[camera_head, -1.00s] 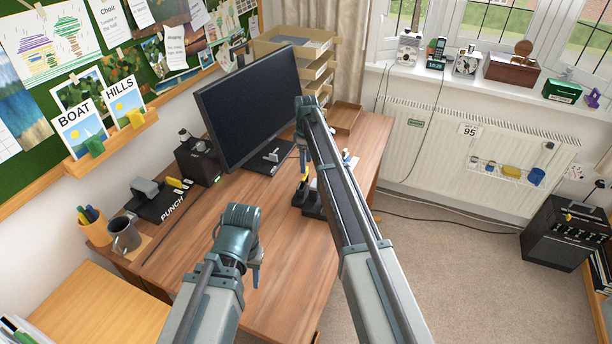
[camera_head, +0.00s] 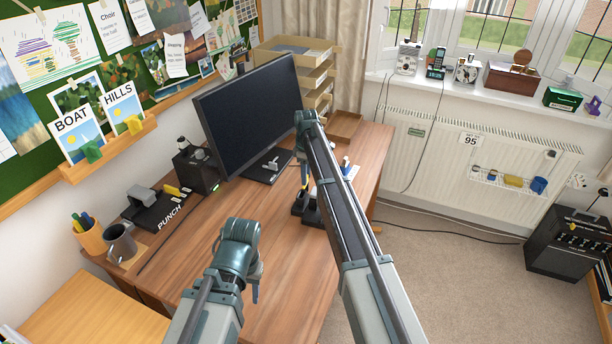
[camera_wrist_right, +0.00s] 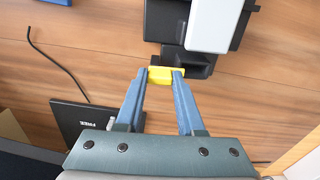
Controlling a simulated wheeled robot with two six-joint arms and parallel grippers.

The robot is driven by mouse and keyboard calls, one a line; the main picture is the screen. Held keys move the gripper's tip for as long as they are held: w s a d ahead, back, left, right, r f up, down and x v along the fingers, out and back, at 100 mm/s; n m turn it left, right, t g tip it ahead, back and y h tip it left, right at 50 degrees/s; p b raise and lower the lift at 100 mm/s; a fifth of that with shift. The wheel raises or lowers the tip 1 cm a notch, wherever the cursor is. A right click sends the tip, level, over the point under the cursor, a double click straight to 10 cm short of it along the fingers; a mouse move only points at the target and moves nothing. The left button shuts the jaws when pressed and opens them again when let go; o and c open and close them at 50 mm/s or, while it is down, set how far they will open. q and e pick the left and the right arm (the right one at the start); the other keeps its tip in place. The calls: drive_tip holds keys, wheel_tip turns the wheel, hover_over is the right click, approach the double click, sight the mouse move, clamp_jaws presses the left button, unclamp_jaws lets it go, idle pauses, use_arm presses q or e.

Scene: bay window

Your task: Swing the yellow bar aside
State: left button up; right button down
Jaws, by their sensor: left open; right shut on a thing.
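The yellow bar (camera_wrist_right: 166,74) is a short yellow piece at the edge of a black device with a white block (camera_wrist_right: 207,22) on it, in the right wrist view. My right gripper (camera_wrist_right: 160,74) is shut on the yellow bar, one blue finger at each end. In the head view the black device (camera_head: 312,217) stands on the desk, partly behind my right arm, and my right gripper (camera_head: 305,186) is at it. My left gripper (camera_head: 255,290) is open and empty over the near part of the desk.
A monitor (camera_head: 245,110) stands just left of my right gripper. A black hole punch (camera_head: 158,207), a mug (camera_head: 119,242) and a pen pot (camera_head: 89,236) stand along the desk's left side. The desk (camera_head: 200,250) between them and my arms is clear.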

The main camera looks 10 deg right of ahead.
drive_tip(key=shift+m, duration=0.3)
drive_tip(key=m, duration=0.3)
drive_tip(key=shift+w+a+m, duration=0.15)
drive_tip(key=shift+m, duration=0.25)
drive_tip(key=m, duration=0.4)
drive_tip(key=shift+w, duration=0.1)
drive_tip(key=shift+w+m, duration=0.15)
drive_tip(key=shift+m, duration=1.95)
drive_tip(key=shift+w+m, duration=0.15)
drive_tip(key=shift+m, duration=1.95)
drive_tip(key=c, duration=0.5)
unclamp_jaws()
